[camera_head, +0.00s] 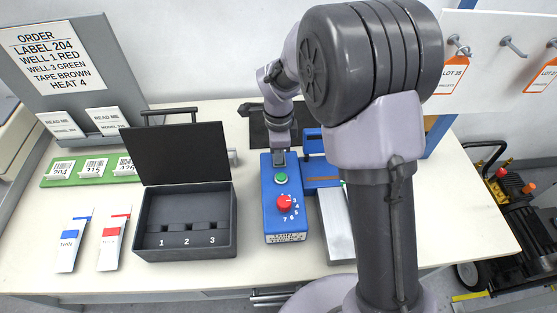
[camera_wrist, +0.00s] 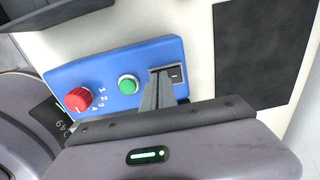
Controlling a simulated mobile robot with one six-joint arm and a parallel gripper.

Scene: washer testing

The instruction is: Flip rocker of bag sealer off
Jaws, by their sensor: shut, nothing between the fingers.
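The bag sealer's blue control box (camera_head: 270,217) stands on the bench in the head view, with a red numbered knob (camera_head: 284,203) and a green button (camera_head: 281,178). The wrist view shows the same blue box (camera_wrist: 108,72), red knob (camera_wrist: 78,99) and green button (camera_wrist: 128,85). A dark rocker (camera_wrist: 177,74) sits in a frame beyond the green button, partly hidden by my fingers. My gripper (camera_wrist: 158,75) is shut and empty, its tips over or at the rocker; I cannot tell whether they touch. In the head view my gripper (camera_head: 281,155) is at the box's far end.
An open black case (camera_head: 185,248) with numbered wells stands left of the box. A silver bar (camera_head: 336,225) lies to the right. A dark mat (camera_head: 258,130) lies behind.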

